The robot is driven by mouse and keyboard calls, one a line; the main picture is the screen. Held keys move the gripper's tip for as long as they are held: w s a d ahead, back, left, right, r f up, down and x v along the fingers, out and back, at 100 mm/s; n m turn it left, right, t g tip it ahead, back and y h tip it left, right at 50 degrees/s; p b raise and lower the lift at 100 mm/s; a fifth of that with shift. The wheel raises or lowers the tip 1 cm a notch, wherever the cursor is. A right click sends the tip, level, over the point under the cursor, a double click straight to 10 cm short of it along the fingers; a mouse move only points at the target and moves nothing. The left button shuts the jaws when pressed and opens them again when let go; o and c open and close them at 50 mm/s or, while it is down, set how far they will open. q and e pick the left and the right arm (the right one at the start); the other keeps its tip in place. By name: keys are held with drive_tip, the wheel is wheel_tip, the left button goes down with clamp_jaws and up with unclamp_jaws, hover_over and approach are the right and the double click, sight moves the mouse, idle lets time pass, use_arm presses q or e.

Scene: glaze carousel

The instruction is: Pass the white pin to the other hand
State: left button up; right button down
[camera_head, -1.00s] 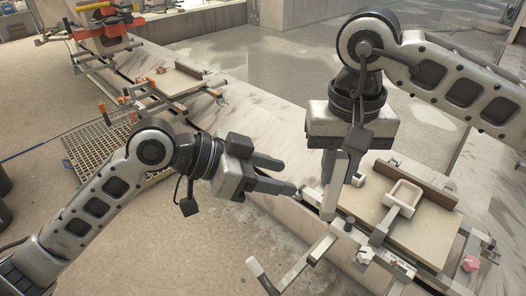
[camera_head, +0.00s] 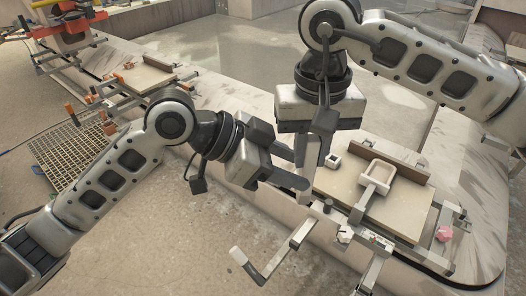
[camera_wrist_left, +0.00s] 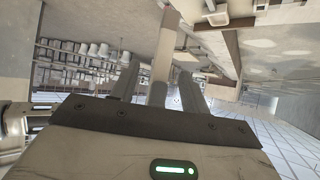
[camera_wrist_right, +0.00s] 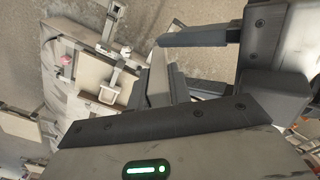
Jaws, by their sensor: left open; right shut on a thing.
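My right gripper (camera_head: 313,166) points down in the middle of the head view, shut on the white pin. The pin is hard to make out from the gripper's pale finger. A pale upright bar, seemingly the white pin (camera_wrist_left: 164,45), stands between the fingers in the left wrist view; I cannot tell where pin and finger meet. My left gripper (camera_head: 300,173) is open, its fingers pointing right at the right gripper's lower end. Its fingers also show in the right wrist view (camera_wrist_right: 197,62), close beside the right jaws. Whether they touch the pin is hidden.
Below and right is a board (camera_head: 400,216) with a pale rectangular frame (camera_head: 380,173), a small white square piece (camera_head: 332,160) and a brown back strip (camera_head: 402,166). A metal crank-like bar (camera_head: 290,246) juts out in front. A pink lump (camera_head: 444,233) lies at right.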

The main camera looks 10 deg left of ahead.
use_arm(q)
drive_tip(key=shift+x, duration=1.15)
clamp_jaws()
drive_tip(key=shift+r, duration=0.1)
use_arm(e)
drive_tip(key=c, duration=1.2)
unclamp_jaws()
drive_tip(key=shift+r, duration=0.1)
